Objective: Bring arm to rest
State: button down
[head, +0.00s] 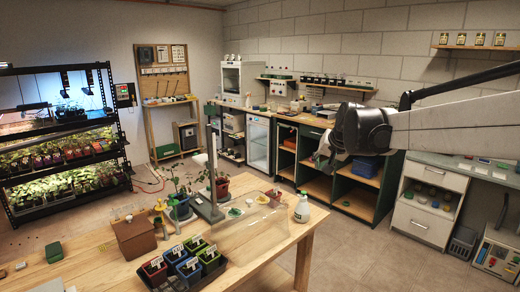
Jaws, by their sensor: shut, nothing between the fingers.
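My arm (445,128) reaches in from the right edge, with its dark joint (362,128) in front of the green workbench. My gripper (322,158) is at the arm's left end, small and partly hidden by the wrist. It is shut and empty. It is in the air, above and to the right of the wooden table in the picture, and appears to touch nothing.
A lit seedling rack (122,150) stands left. The floor right of the table is clear.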

jog(key=s+n, duration=0.1)
jog(key=s, duration=2)
jog(key=s+f+n, duration=0.1)
jog(key=s+f, duration=0.4)
jog(key=s, duration=0.4)
jog(key=s+d+f+h, duration=0.1)
jog(key=s+f, duration=0.4)
jog(key=s, duration=0.5)
jog(key=shift+f+n+g+h+b, duration=0.3)
jog(key=shift+f+n+b, duration=0.1)
jog(key=shift+b, duration=0.05)
jog(key=shift+r, duration=0.1)
